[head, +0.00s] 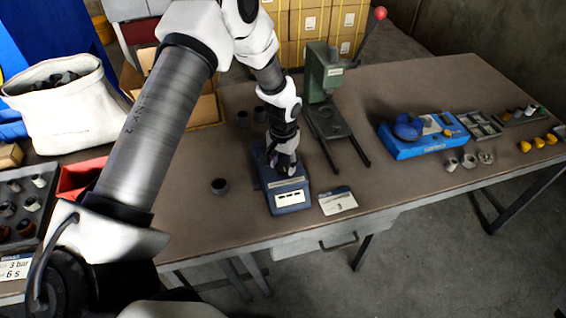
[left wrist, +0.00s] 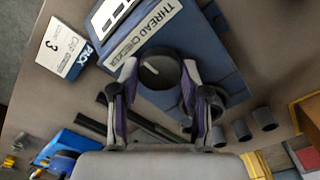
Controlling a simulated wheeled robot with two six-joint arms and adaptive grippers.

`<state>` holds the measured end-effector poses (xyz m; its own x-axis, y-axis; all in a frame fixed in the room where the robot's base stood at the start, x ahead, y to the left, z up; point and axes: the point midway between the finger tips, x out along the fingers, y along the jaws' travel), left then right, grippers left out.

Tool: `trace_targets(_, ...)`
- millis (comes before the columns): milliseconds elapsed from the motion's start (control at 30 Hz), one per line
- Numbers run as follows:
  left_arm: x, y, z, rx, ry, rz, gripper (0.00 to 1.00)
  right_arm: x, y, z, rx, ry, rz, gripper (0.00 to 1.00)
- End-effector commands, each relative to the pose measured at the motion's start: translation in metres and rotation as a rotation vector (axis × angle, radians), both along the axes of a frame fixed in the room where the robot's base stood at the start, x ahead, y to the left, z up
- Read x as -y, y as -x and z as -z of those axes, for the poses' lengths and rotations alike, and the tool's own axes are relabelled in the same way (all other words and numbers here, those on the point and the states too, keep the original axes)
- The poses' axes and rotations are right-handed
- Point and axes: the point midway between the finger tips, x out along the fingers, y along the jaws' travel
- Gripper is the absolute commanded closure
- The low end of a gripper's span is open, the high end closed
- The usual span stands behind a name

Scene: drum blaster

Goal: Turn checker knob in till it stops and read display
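The blue thread checker (head: 288,193) stands on the table, its display panel facing the front edge. The left wrist view shows its "THREAD CHECKER" label (left wrist: 143,30) and its round dark knob (left wrist: 158,70) with a pale mark. The display (left wrist: 113,12) is partly cut off there, and its reading is too small to tell in the head view. My left gripper (head: 284,170) points down over the checker. In the left wrist view its fingers (left wrist: 159,66) stand on either side of the knob; whether they press on it I cannot tell. My right gripper is out of view.
A card marked 3 (head: 338,201) lies beside the checker. A green press (head: 325,75) stands behind it to the right. A dark cup (head: 219,186) stands to the left. A blue tray (head: 412,145) and small parts lie farther right.

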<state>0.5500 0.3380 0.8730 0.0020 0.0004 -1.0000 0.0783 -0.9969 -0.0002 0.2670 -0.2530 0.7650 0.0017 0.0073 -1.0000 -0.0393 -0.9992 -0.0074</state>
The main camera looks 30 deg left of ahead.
Motion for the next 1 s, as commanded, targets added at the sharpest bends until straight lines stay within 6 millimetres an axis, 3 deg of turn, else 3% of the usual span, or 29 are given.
trace_targets(567, -0.0001, 0.0001, 0.0015, 0.0, 0.0, 0.092, 0.89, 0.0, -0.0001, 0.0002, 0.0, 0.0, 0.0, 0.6)
trace_targets(1000, 0.0, 0.0004, 0.0021, 0.0, -0.001, 0.451, 0.89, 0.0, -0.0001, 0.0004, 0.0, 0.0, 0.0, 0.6)
